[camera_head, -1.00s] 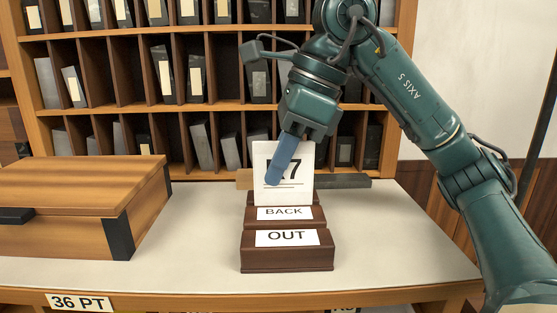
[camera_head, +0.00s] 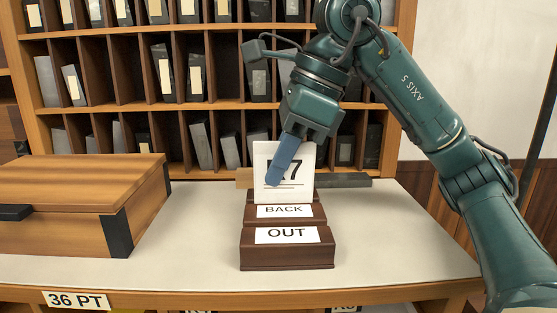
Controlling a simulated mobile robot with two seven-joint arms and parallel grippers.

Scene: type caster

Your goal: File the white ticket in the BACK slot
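The white ticket (camera_head: 296,192) stands upright at the wooden holder, behind the BACK label (camera_head: 283,211). It bears a large black character ending in 7, partly covered by a blue finger. The dark brown holder (camera_head: 287,256) has an OUT label (camera_head: 287,235) on its front, lower step. My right gripper (camera_head: 275,178) reaches down from above, with one blue finger in front of the ticket's face. The other finger is hidden, so I cannot tell whether the gripper is closed on the ticket. The ticket's lower edge is hidden behind the BACK step. My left gripper is not in view.
A wooden case (camera_head: 75,205) with dark corners sits at the left of the pale tabletop (camera_head: 400,245). A dark grey bar (camera_head: 345,181) lies behind the ticket. Shelves of slotted blocks (camera_head: 165,73) stand at the back. The tabletop right of the holder is clear.

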